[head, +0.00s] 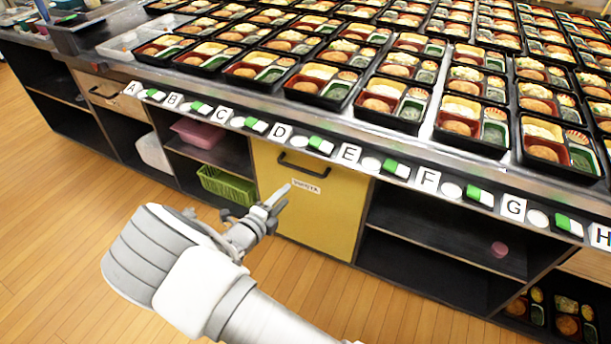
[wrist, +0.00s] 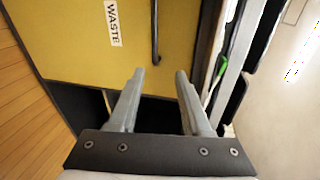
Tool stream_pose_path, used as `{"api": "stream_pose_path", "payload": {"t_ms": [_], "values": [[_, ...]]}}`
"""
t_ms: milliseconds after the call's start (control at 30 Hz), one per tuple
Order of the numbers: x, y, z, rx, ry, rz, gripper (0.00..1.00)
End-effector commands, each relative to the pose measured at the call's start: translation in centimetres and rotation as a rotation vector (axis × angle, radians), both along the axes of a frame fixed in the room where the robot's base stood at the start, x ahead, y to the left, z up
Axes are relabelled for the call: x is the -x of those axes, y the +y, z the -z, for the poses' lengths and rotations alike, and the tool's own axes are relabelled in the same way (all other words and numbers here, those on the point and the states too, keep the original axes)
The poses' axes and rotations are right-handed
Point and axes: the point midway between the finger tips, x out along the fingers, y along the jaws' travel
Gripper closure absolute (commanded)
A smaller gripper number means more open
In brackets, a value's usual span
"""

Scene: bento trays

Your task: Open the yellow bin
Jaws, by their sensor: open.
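The yellow bin (head: 320,217) is set under the counter, its front flush with the cabinets, so it looks closed. A dark bar handle (head: 303,165) runs across its upper front, above a white label (head: 307,186). In the wrist view the yellow front (wrist: 70,50) fills the top, with the WASTE label (wrist: 113,22) and the handle (wrist: 155,32). My gripper (head: 280,198) is in front of the bin, open and empty. In the wrist view the gap between its fingertips (wrist: 158,75) lines up with one end of the handle, without visible contact.
Bento trays (head: 321,84) cover the counter above, with lettered labels and green-white switches along its edge. A shelf with a green basket (head: 227,186) and pink tub (head: 198,132) is left; open shelves (head: 440,235) are right. Wooden floor (head: 60,240) is clear at left.

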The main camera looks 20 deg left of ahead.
Motion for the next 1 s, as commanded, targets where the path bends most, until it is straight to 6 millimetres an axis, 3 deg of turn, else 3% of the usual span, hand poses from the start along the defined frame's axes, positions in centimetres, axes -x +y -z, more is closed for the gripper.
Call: {"api": "stream_pose_path", "payload": {"t_ms": [100, 267, 1000], "values": [[0.4, 1.1, 1.3, 0.065, -0.003, -0.057, 0.52], [-0.5, 1.1, 1.7, 0.077, -0.003, -0.068, 0.52], [-14.5, -1.7, 4.8, 0.072, -0.003, -0.063, 0.52]]}}
